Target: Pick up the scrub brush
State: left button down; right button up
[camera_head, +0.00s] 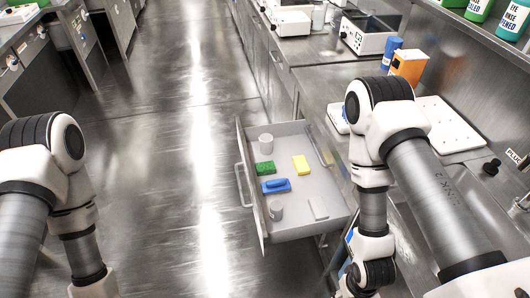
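The scrub brush looks to be the blue block with a raised handle (276,186) lying in the open drawer (296,232). It lies near the drawer's left side, between a green sponge (265,168) and a grey cylinder (276,210). My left arm comes down at the left edge, well away from the drawer, and its gripper is below the picture. My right arm hangs over the counter to the right of the drawer. Its gripper is also out of view.
The drawer also holds a yellow sponge (301,165), a pale cup (265,143) and a flat light block (318,208). A blue bottle (391,52) and an orange box (408,66) stand on the counter. The floor left of the drawer is clear.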

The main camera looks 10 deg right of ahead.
aim_at(271, 184)
jog(key=i+j+z, duration=0.1)
jog(key=j, duration=0.3)
jog(key=i+j+z, duration=0.1)
jog(key=i+j, duration=0.15)
jog(key=j, duration=0.15)
jog(key=i+j+z, duration=0.1)
jog(key=j, duration=0.35)
jog(key=i+j+z, duration=0.15)
jog(key=j, duration=0.3)
jog(key=i+j+z, duration=0.1)
jog(key=j, duration=0.35)
jog(key=i+j+z, duration=0.1)
jog(key=j, duration=0.35)
jog(key=z, duration=1.6)
jog(key=i, duration=0.5)
